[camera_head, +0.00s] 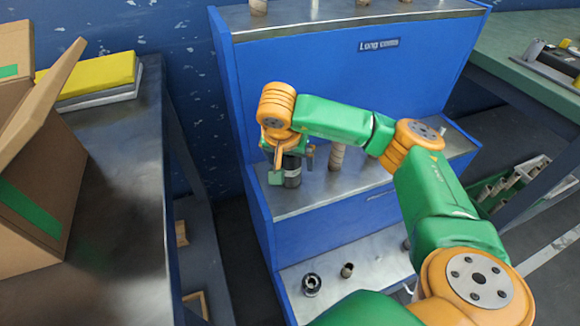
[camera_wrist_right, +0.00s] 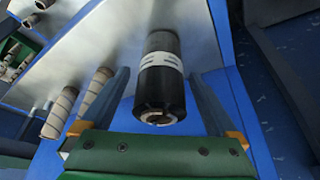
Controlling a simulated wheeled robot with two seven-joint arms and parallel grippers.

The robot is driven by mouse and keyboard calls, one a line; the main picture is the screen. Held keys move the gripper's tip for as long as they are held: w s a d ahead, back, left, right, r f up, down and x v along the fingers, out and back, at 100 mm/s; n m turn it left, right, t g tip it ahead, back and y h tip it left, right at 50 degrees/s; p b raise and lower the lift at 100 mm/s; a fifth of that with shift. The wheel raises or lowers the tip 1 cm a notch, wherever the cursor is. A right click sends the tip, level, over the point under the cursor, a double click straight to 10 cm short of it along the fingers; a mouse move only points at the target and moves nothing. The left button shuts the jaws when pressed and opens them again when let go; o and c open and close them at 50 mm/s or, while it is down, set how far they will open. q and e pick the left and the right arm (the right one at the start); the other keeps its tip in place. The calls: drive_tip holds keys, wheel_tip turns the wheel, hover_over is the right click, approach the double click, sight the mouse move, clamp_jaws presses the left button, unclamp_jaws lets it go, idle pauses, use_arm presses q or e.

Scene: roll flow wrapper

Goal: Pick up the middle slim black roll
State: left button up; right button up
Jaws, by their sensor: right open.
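A black roll (camera_head: 292,178) with a pale band stands upright on the middle step of the blue rack. My right gripper (camera_head: 291,161) is at this roll, with its fingers pointing down and partly covering it. In the right wrist view the black roll (camera_wrist_right: 160,92), with a white label band and a hollow core end, lies between the two open fingers (camera_wrist_right: 158,84). A gap shows on both sides, so the gripper does not hold it. My left gripper is not in view.
A tan roll (camera_head: 336,157) stands right of the black one on the same step. The lower step holds a short black roll (camera_head: 311,284) and a small tan roll (camera_head: 347,270). An open cardboard box (camera_head: 35,190) is on the left table (camera_head: 120,220).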

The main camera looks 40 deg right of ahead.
drive_tip(key=shift+x, duration=1.1)
clamp_jaws()
